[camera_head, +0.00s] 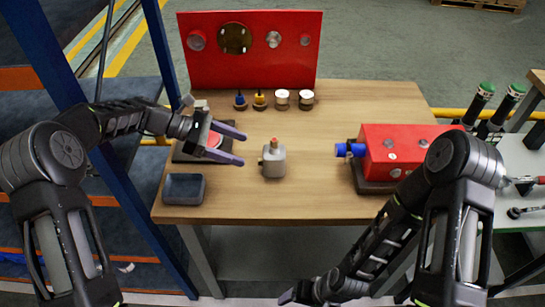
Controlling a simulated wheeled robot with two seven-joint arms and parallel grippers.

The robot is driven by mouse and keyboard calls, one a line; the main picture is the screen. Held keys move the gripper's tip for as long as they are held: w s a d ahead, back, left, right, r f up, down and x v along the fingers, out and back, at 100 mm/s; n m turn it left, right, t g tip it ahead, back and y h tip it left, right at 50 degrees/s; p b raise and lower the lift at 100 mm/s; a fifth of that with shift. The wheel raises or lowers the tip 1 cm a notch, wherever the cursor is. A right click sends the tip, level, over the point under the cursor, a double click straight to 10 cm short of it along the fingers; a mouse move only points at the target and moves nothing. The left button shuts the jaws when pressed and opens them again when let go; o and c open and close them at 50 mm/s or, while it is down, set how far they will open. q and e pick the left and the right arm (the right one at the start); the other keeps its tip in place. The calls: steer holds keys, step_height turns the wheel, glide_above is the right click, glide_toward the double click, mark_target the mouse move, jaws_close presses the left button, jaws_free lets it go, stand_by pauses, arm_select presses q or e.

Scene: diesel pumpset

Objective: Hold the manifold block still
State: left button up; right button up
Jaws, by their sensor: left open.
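A small grey block (273,161) with a red-tipped fitting on top stands upright near the middle of the wooden table; it looks like the manifold block. My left gripper (242,149) is open and empty, its two purple-grey fingers pointing right toward the grey block. The fingertips are a short way left of the block, with a visible gap in this view. My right gripper (290,296) is low at the bottom edge, in front of the table and away from the block. It is dark and partly cut off, so its opening cannot be made out.
A black plate with a red part (215,140) lies under my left gripper. A grey tray (184,203) sits at front left. A red housing with a blue port (395,152) stands at right. Small fittings (282,98) stand before a red panel (250,68). The front middle tabletop is clear.

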mark_target(268, 159)
arm_select(q)
steer(key=b+x, duration=0.3)
steer(key=x, duration=0.5)
steer(key=shift+d+f, duration=0.1)
steer(key=shift+d, duration=0.1)
steer(key=shift+d+f, duration=0.25)
steer(key=shift+d, duration=0.3)
stand_by(0.5)
steer(key=shift+c, duration=0.5)
jaws_close()
stand_by(0.4)
stand_by(0.6)
